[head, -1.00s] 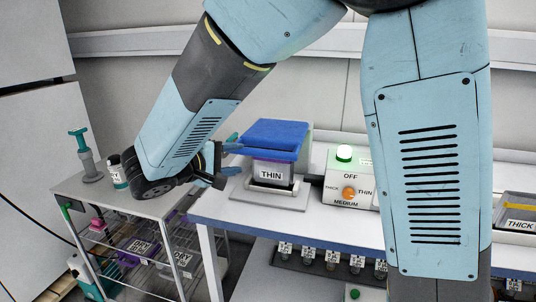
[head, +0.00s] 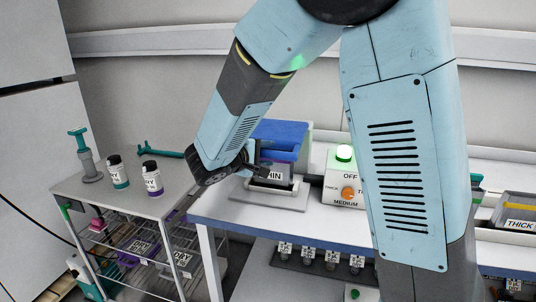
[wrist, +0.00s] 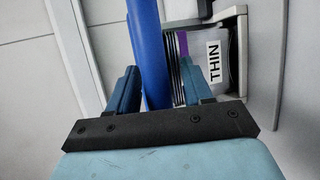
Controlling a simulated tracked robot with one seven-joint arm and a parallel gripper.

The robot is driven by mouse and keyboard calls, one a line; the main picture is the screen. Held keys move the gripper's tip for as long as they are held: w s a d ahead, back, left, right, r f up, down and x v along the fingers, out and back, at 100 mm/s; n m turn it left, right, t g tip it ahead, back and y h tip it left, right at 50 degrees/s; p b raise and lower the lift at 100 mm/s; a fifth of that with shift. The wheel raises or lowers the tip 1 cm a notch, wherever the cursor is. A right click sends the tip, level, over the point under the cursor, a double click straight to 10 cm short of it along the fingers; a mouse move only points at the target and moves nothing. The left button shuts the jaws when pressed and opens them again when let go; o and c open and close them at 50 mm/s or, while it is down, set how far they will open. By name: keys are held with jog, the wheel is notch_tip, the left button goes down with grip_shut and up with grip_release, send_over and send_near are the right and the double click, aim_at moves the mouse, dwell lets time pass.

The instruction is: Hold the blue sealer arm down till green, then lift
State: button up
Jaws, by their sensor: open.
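The blue sealer arm (head: 283,131) sits over the sealer, above a clear pouch labelled THIN (head: 275,174). In the wrist view the arm appears as a long blue bar (wrist: 149,50) between my two fingers. My gripper (wrist: 160,78) is open, with a finger on each side of the bar; I cannot tell if either touches it. In the head view my gripper (head: 262,164) is at the sealer's left front and partly hides the pouch. Whether the arm is fully down is unclear.
A cart (head: 143,203) on the left holds two labelled bottles (head: 118,172), a teal-topped stand (head: 86,155) and a teal tool (head: 158,150). A THICK tray (head: 516,222) is at the right. My arm links cover the bench's middle.

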jog(key=shift+w+d, duration=0.1)
jog(key=shift+w, duration=0.05)
grip_shut()
dwell(0.4)
